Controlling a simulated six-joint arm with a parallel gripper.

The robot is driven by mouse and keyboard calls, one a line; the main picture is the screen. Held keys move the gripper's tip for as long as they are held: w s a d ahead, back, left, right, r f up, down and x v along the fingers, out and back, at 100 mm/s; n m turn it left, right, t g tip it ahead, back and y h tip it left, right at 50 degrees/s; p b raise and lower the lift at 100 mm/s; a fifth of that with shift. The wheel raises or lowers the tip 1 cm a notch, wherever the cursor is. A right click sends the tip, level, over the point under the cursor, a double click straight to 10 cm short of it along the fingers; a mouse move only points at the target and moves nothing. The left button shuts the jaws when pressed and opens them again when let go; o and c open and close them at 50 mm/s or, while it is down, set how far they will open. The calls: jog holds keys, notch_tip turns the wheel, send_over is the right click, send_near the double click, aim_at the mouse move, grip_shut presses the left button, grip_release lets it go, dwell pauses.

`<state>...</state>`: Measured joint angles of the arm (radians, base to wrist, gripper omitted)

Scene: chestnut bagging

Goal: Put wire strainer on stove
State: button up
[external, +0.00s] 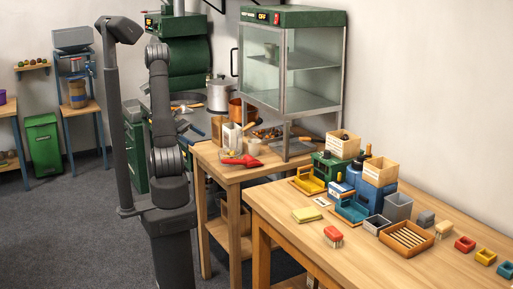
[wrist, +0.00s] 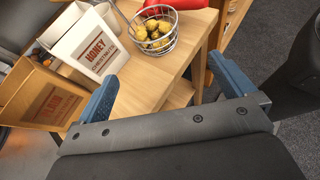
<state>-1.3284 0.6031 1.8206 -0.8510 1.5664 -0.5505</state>
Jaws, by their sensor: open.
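A round wire bowl (wrist: 174,28) holding yellow-green balls sits on a wooden table in the wrist view; I cannot tell whether it is the wire strainer. In the external view, a shallow item with a wooden handle (external: 306,140) lies under the glass cabinet, its kind too small to tell. The stove (external: 205,108) appears to be behind my arm, with pots and a pan on it, and is partly hidden. My gripper (wrist: 168,92) is open and empty, its two blue-grey fingers wide apart above the table's edge. It also shows beside the small table in the external view (external: 184,126).
A red scoop (external: 243,161) lies on the small table. The glass cabinet (external: 290,70) rises behind it. The front table (external: 285,210) carries several boxes, trays and sponges.

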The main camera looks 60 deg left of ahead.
aim_at(225, 152)
jog(key=shift+n+t, duration=0.4)
jog(key=shift+n, duration=0.1)
jog(key=x, duration=1.6)
jog(key=shift+w+a+f, duration=0.1)
jog(key=shift+f, duration=0.1)
jog(key=c, duration=0.9)
jog(key=shift+c, duration=0.2)
jog(key=shift+r, duration=0.15)
